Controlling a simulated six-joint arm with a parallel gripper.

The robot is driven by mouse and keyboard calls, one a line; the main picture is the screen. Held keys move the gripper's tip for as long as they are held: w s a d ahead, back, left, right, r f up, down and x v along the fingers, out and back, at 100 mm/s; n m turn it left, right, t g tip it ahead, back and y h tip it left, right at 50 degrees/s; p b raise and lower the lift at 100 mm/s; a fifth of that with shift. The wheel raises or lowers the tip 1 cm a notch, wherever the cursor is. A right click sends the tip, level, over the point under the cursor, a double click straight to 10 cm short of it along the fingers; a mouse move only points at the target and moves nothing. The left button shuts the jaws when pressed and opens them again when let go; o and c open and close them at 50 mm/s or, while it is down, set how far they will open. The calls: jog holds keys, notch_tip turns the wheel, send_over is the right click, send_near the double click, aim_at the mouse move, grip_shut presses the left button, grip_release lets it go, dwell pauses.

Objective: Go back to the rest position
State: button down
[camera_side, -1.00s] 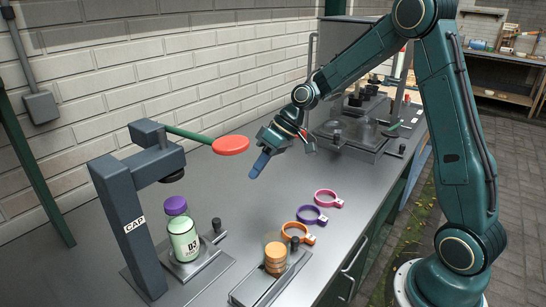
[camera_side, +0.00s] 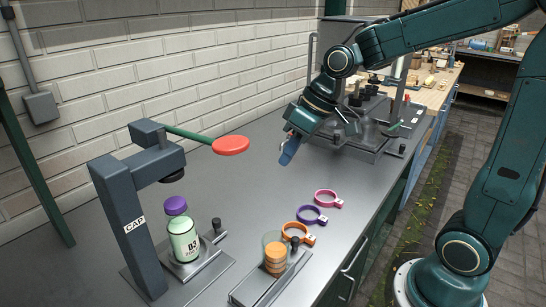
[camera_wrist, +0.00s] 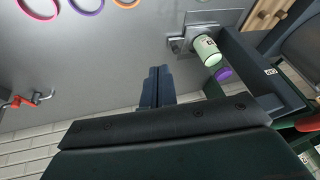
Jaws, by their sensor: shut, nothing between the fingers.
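My gripper (camera_side: 290,149) is above the back half of the grey bench in the side view, pointing down and to the left. Its blue fingers are shut with nothing between them. In the wrist view the shut fingers (camera_wrist: 156,86) show dark against the bench. The gripper touches nothing that I can see and is apart from the capping stand and the bottle.
The dark CAP stand (camera_side: 125,215) with a red paddle (camera_side: 231,146) stands at the left. A pale green bottle with a purple cap (camera_side: 184,240) is under it. Orange (camera_side: 298,233), purple (camera_side: 312,214) and pink (camera_side: 328,198) rings lie on the bench (camera_side: 250,195). An orange-filled jar (camera_side: 275,258) stands in front.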

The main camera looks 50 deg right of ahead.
jog(key=s+r+m+h, duration=0.1)
jog(key=s, duration=0.7)
jog(key=s+d+r+m+t+h, duration=0.1)
jog(key=s+r+h, duration=0.1)
jog(key=s, duration=0.7)
jog(key=shift+d+t, duration=0.3)
jog(key=shift+r, duration=0.1)
